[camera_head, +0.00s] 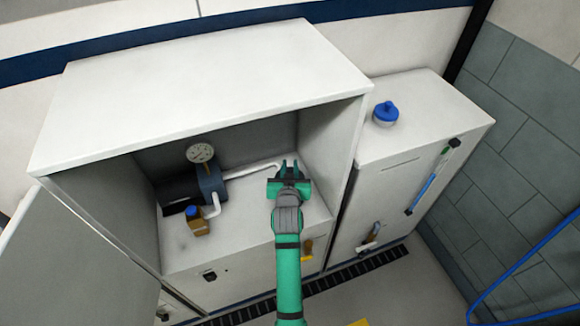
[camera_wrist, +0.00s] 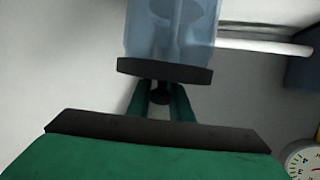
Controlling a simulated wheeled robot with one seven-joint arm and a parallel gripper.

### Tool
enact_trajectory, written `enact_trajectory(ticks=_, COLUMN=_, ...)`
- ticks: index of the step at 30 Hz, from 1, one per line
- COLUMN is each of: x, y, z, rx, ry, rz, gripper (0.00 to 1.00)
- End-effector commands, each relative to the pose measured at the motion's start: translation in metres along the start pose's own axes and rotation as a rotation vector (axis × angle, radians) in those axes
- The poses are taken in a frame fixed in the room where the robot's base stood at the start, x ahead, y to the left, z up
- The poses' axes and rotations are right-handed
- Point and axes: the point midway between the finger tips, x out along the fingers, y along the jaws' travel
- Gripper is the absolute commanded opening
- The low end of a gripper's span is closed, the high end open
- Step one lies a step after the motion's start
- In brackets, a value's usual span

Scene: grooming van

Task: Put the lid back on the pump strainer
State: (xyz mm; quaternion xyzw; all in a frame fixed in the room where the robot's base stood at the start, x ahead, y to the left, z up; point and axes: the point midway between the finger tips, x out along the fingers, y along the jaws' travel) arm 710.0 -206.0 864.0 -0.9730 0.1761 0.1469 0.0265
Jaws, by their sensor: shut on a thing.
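In the wrist view, the lid (camera_wrist: 165,70) is a dark disc with a short knob. My gripper (camera_wrist: 162,96) is shut on that knob with its green fingers. The translucent blue strainer bowl (camera_wrist: 170,28) shows directly beyond the disc, and the two overlap in the picture. I cannot tell whether the lid touches the bowl or is held just off it. In the head view, my gripper (camera_head: 289,168) is inside the open white cabinet, right of the pump (camera_head: 210,184). The lid and strainer cannot be made out there, as my gripper covers that spot.
A white pipe (camera_head: 250,170) runs from the pump towards my gripper. A gauge (camera_head: 200,152) stands on the pump, and a brown bottle (camera_head: 198,228) with a blue cap is in front. The cabinet's side wall (camera_head: 335,135) is close on the right. A blue-topped jar (camera_head: 385,113) stands on the side cabinet.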

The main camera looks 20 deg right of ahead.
Motion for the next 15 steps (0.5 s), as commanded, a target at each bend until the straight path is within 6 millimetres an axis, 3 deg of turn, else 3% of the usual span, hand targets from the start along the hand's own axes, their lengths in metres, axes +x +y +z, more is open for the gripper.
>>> enact_trajectory(ticks=15, x=0.0010, y=0.0000, z=0.0031, rx=0.000, ry=0.000, rz=0.000, gripper=0.00)
